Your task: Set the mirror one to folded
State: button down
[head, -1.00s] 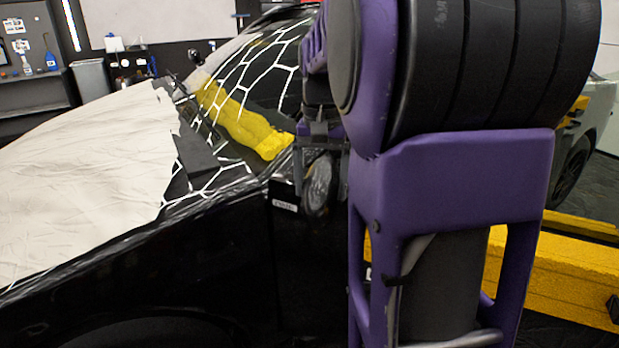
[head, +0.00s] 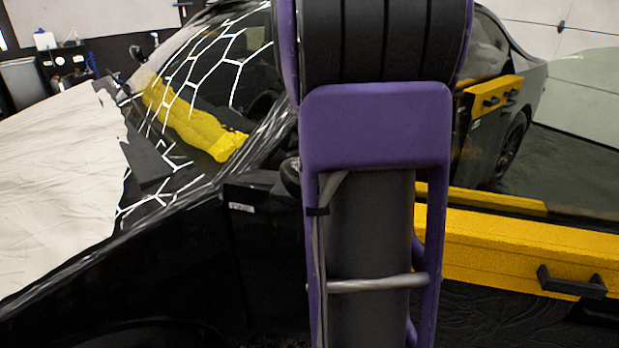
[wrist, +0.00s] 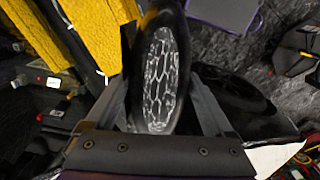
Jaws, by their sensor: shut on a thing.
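The side mirror (wrist: 160,80) is a dark oval housing, and its glass shows a white web-like reflection in the wrist view. My gripper (wrist: 158,92) has a finger on each side of the housing and is shut on it. In the head view only a dark edge of the mirror (head: 290,176) shows beside my purple arm, at the front corner of the black car's door window. My arm hides the rest of the mirror and my gripper there. I cannot tell the mirror's exact fold angle.
The black car (head: 170,265) fills the left and middle, with a pale cover (head: 60,170) over its hood. A yellow bundle (head: 195,125) shows through the windshield. A yellow beam with black handles (head: 500,250) lies at right.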

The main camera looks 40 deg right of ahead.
jog(key=shift+w+d+n, duration=0.15)
jog(key=shift+d+n, duration=0.45)
jog(key=shift+n, duration=0.1)
grip_release()
jog(key=shift+d, duration=0.1)
jog(key=shift+r, duration=0.15)
notch_tip(320, 180, up, 17)
jog(key=p, duration=0.3)
jog(key=shift+r, duration=0.1)
